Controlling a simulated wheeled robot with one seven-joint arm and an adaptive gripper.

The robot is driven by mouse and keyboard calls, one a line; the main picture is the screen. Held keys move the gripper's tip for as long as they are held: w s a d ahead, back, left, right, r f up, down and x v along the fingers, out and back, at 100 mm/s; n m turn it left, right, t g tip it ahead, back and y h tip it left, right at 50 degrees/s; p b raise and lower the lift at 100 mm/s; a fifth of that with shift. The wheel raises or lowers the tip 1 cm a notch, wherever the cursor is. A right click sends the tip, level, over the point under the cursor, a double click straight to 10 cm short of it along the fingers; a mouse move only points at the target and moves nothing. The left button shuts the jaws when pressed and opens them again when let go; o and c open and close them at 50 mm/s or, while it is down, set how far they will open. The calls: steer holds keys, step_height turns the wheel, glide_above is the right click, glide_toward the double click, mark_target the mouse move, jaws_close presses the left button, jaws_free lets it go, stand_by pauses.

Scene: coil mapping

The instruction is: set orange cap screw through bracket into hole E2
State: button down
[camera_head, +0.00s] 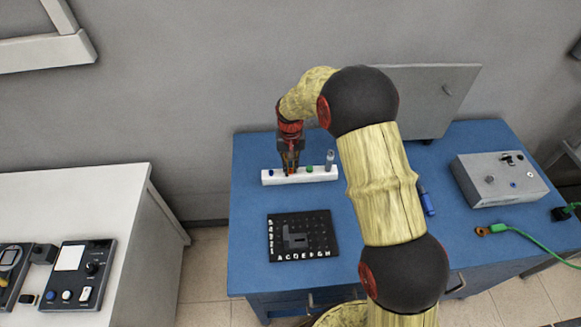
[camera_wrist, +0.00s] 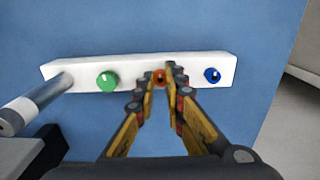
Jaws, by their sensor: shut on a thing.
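The orange cap screw (camera_wrist: 160,77) stands in the white holder strip (camera_wrist: 138,72), between a green and a blue screw. My gripper (camera_wrist: 160,72) is shut on the orange screw at the strip, its fingertips on either side of the head. In the head view my gripper (camera_head: 290,172) points down at the white strip (camera_head: 325,176) near the back of the blue table. The black hole board (camera_head: 319,249), with letters along its front edge and numbers on its left, lies in front of the strip. The grey L-shaped bracket (camera_head: 297,240) lies on the board. Hole E2 is too small to tell.
The green screw (camera_wrist: 107,81) and blue screw (camera_wrist: 212,75) flank the held one. A grey cylindrical tool (camera_wrist: 35,104) stands at the strip's end. A grey box (camera_head: 500,178) and green cable (camera_head: 530,236) lie to the right. Blue table (camera_head: 250,215) is bare between strip and board.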

mark_target(290, 170)
steer(key=shift+r, duration=0.2)
steer(key=shift+r, duration=0.25)
steer(key=shift+r+p, duration=0.95)
steer(key=shift+r, duration=0.3)
steer(key=shift+r+p, duration=0.95)
steer(key=shift+r, duration=0.7)
